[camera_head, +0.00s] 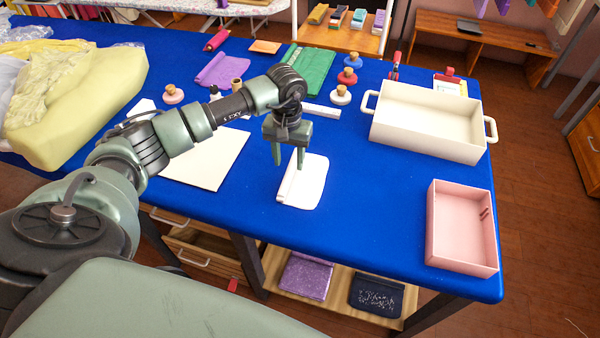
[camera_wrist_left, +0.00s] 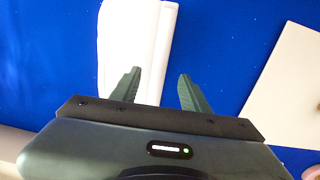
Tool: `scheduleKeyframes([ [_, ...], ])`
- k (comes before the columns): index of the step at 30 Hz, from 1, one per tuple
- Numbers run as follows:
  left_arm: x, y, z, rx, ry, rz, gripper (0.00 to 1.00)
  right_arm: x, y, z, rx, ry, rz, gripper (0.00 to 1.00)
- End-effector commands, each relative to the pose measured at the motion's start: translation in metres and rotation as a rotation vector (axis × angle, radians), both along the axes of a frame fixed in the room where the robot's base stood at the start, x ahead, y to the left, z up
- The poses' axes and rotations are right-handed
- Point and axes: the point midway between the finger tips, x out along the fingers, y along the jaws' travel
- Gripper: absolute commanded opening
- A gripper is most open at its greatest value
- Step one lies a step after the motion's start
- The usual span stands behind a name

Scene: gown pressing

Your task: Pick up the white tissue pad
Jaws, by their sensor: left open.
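The white tissue pad (camera_head: 312,182) lies flat on the blue table, with a thicker, rolled-looking strip along its left edge. It also shows in the left wrist view (camera_wrist_left: 125,40). My left gripper (camera_head: 288,162) points down at the pad's strip edge, open and with nothing gripped. In the left wrist view my left gripper (camera_wrist_left: 160,76) has one finger over the pad and the other over blue cloth past its edge, so the strip lies between them. I cannot tell whether the fingertips touch the cloth. My right gripper is not in view.
A cream sheet (camera_head: 210,160) lies left of the pad, partly behind my arm. A white handled tray (camera_head: 440,138) and a pink box (camera_head: 462,255) stand to the right. Stoppers, including a red one (camera_head: 347,78), and a green cloth (camera_head: 312,72) lie farther back. Blue table in front is clear.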

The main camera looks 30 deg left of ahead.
Motion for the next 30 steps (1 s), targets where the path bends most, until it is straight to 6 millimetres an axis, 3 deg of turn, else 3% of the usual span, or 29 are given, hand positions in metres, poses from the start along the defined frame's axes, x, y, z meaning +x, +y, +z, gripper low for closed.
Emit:
scheduleKeyframes([
  [1,-0.002,-0.002,-0.005,-0.003,0.006,0.001,0.45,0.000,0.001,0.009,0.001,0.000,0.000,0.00],
  [6,0.000,-0.002,-0.027,-0.003,0.002,0.000,0.45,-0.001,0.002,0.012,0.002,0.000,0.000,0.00],
  [14,0.000,-0.001,-0.031,-0.002,0.000,0.000,0.45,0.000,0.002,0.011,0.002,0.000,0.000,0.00],
  [19,0.000,-0.001,-0.031,-0.002,0.000,0.000,0.01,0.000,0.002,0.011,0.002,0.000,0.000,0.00],
  [30,0.000,-0.001,-0.029,-0.003,-0.001,0.000,0.00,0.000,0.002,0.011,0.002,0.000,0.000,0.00],
])
